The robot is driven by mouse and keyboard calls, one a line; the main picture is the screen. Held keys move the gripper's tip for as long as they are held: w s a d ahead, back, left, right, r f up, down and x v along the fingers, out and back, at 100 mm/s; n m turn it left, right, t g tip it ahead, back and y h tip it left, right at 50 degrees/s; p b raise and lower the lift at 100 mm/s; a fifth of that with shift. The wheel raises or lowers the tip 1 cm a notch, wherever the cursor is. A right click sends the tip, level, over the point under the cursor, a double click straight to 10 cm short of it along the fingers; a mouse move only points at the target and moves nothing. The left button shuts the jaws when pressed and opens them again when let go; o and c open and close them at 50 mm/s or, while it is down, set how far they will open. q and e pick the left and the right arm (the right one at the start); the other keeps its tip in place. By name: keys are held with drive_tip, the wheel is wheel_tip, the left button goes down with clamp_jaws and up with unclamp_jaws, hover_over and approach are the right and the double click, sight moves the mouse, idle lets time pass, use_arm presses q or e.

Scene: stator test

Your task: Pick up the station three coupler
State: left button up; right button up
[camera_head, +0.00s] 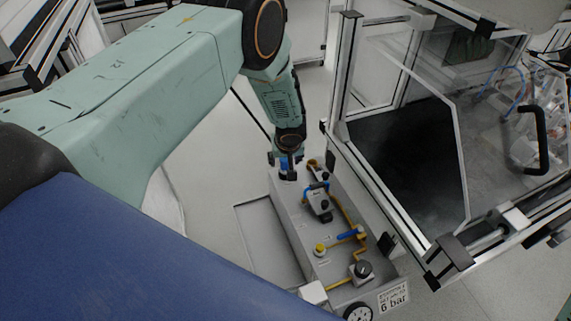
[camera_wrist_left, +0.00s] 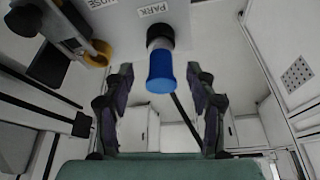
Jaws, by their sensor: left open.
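A blue cylinder with a black collar, which looks like the coupler (camera_wrist_left: 160,72), sticks out from the grey panel by the word PARK in the left wrist view. In the head view, some blue shows at the panel's far end, mostly hidden by my gripper. My left gripper (camera_head: 286,160) is open at that end. In the left wrist view, its fingers (camera_wrist_left: 160,88) stand on both sides of the blue cylinder, with a visible gap on each side. My right gripper is not in view.
A framed enclosure with a clear door (camera_head: 465,150) stands close on the right.

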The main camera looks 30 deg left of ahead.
use_arm(q)
drive_tip(key=shift+a+f, duration=0.15)
drive_tip(key=shift+a, duration=0.15)
drive_tip(key=shift+w+f, duration=0.25)
drive_tip(key=shift+w, duration=0.05)
drive_tip(key=shift+c, duration=0.9)
drive_tip(key=shift+d+r, duration=0.15)
drive_tip(key=c, duration=0.3)
drive_tip(key=shift+s+r, duration=0.15)
drive_tip(key=shift+s, duration=0.1)
drive_tip(key=c, duration=0.6)
drive_tip(key=shift+w, duration=0.15)
clamp_jaws()
